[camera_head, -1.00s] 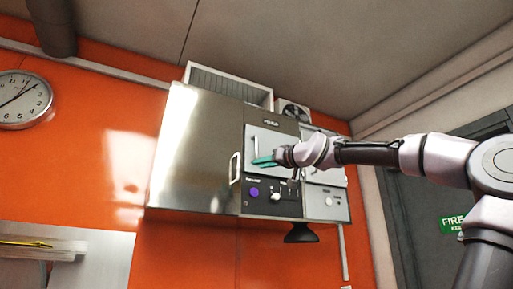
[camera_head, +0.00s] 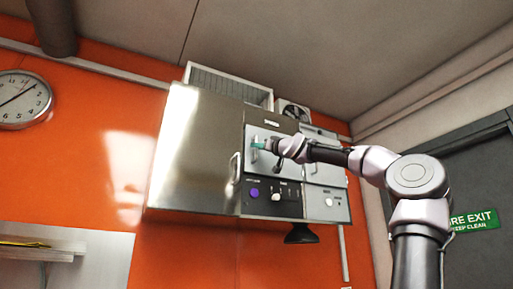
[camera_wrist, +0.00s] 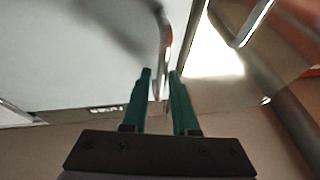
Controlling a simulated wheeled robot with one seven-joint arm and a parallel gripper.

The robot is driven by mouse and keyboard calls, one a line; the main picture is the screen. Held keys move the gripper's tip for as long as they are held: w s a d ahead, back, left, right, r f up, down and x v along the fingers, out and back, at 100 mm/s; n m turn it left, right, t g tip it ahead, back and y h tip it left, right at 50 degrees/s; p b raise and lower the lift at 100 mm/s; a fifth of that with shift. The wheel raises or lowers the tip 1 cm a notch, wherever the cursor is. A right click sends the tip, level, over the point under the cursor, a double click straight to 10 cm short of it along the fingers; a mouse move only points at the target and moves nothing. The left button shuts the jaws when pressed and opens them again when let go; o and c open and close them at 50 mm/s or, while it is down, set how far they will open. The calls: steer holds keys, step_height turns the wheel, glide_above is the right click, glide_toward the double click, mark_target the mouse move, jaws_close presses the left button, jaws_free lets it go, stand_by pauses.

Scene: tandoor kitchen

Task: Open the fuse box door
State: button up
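The fuse box is a steel wall unit with a grey door (camera_head: 271,162) on its front, which looks closed. In the wrist view the grey door (camera_wrist: 70,50) fills the upper left, and its slim handle (camera_wrist: 162,40) runs down to between my fingertips. My gripper (camera_head: 259,145) is at the upper left part of this door. In the wrist view my gripper (camera_wrist: 160,75) has its two green fingers apart, one on each side of the handle's end. A gap shows beside the handle, and firm contact is not visible.
A large steel panel (camera_head: 195,150) with its own handle (camera_head: 235,167) lies left of the grey door. A control strip with knobs (camera_head: 272,196) is below. A second grey door (camera_head: 325,172) is to the right. A vent (camera_head: 230,84) sits above.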

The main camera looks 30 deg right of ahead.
steer(key=shift+w+a+r, duration=0.15)
steer(key=shift+w+r, duration=0.1)
steer(key=shift+w, duration=0.35)
jaws_close()
stand_by(1.2)
